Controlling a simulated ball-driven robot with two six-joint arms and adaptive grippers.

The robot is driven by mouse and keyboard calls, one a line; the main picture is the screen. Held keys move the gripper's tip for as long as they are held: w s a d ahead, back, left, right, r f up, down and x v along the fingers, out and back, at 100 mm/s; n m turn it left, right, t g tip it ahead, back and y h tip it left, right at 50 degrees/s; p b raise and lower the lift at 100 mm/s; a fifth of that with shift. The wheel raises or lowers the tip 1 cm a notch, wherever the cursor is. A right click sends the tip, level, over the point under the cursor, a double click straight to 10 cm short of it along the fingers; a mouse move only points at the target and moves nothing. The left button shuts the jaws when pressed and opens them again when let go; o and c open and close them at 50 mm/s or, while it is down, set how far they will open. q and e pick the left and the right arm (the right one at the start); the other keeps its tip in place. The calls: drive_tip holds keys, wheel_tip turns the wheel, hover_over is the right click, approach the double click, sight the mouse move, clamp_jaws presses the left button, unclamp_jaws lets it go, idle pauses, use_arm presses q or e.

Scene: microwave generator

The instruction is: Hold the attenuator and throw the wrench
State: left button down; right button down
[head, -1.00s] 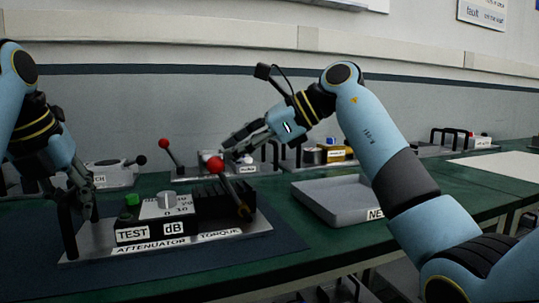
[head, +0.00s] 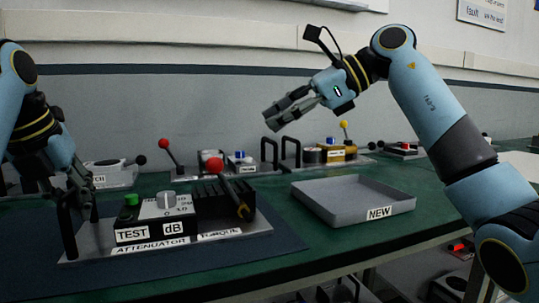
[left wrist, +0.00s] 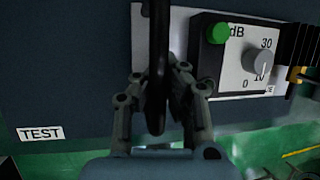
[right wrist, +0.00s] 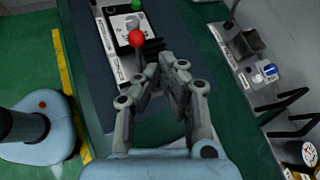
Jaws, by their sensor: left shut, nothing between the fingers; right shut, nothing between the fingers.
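The attenuator (head: 160,228) is a panel with a green button, a dB knob and a ribbed black block marked TORQUE. Its wrench appears to be the lever with a red ball (head: 215,165), leaning up and left from the block; the ball also shows in the right wrist view (right wrist: 136,38). My left gripper (head: 84,205) is shut at the black upright handle (head: 67,230) on the panel's left end. In the left wrist view the handle (left wrist: 158,60) crosses in front of the fingers, with no clear grip. My right gripper (head: 272,118) is shut and empty, above and right of the red ball, apart from it.
A grey tray marked NEW (head: 353,199) lies right of the attenuator. Behind stand other panels with a red-ball lever (head: 165,143), black handles (head: 290,150) and a yellow-ball lever (head: 343,124). Green bench is clear between the tray and the attenuator.

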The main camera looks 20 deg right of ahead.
drive_tip(key=v, duration=0.4)
use_arm(q)
drive_tip(key=c, duration=2)
unclamp_jaws()
drive_tip(key=shift+c, duration=0.2)
drive_tip(key=o, duration=0.6)
drive_tip(key=shift+c, duration=0.2)
drive_tip(key=shift+r, duration=0.15)
use_arm(e)
drive_tip(key=shift+r, duration=0.1)
